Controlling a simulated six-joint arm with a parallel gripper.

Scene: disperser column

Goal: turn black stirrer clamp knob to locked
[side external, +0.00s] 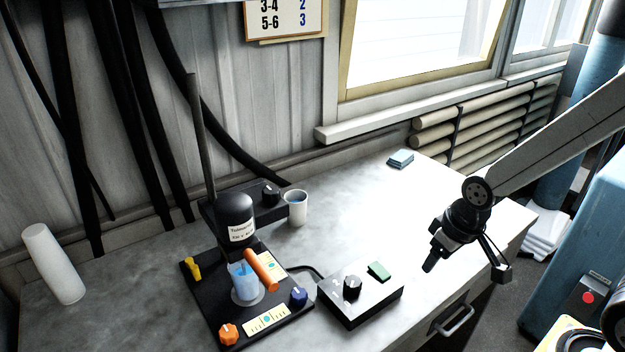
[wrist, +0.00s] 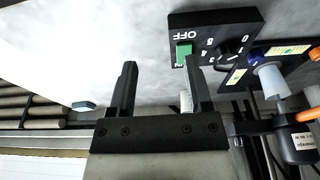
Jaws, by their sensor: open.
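The black stirrer clamp knob (side external: 270,193) sits on top of the black clamp block on the upright rod (side external: 197,130), in the side view. A pale line shows on it, too small to read as locked or unlocked. The black stirrer motor (side external: 237,220), with a white label, hangs beside it over a blue beaker (side external: 243,282). I cannot pick out the clamp knob in the wrist view. My gripper (side external: 432,262) is above the right part of the bench, well right of the knob. In the wrist view its jaws (wrist: 160,68) are apart with nothing between them.
A control box (side external: 360,295) with a black dial and green switch lies between my gripper and the stand. A white mug (side external: 297,210) stands close to the clamp. The black base plate (side external: 192,287) carries orange and blue knobs. The back right bench is mostly clear.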

